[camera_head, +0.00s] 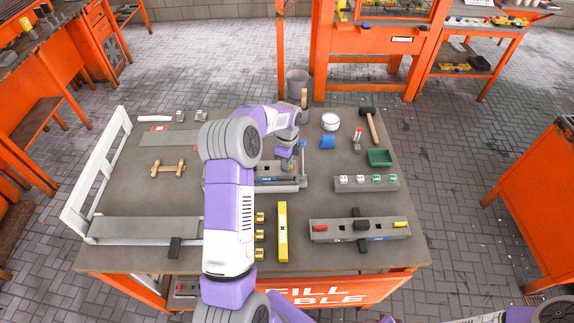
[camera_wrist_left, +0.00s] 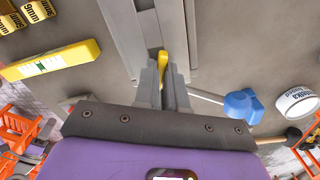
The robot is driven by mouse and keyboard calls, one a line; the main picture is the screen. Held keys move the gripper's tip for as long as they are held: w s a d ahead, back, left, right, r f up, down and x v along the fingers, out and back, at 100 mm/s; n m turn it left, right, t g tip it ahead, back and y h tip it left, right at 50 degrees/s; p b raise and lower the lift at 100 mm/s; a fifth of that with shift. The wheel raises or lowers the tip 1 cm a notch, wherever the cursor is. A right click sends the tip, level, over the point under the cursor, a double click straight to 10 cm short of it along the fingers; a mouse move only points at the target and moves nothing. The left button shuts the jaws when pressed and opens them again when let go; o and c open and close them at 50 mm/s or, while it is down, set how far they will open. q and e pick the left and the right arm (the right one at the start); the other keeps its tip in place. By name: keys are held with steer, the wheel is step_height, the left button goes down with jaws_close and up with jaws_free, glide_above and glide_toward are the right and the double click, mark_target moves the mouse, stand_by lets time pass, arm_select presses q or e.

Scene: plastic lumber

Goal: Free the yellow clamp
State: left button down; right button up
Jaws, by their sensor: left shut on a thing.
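My left gripper (camera_wrist_left: 164,68) is shut on a small yellow piece, which looks like the handle of the yellow clamp (camera_wrist_left: 164,58). The clamp's lower part is hidden between the fingers. It stands at a long grey fixture (camera_wrist_left: 118,30). In the head view this grey fixture (camera_head: 286,187) lies mid-table, partly covered by my left arm; the clamp cannot be made out there. My right gripper is out of view.
A yellow level (camera_head: 283,232) and brass pieces (camera_head: 259,237) lie in front. A grey bar (camera_head: 345,232) with red and yellow ends is at right.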

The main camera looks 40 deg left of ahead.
arm_select(q)
steer(key=shift+n, duration=0.6)
steer(key=n, duration=0.3)
steer(key=shift+n, duration=0.4)
steer(key=c, duration=1.1)
jaws_free()
steer(key=shift+o, duration=0.2)
steer(key=shift+r+p, duration=2.5)
steer(key=shift+r, duration=1.05)
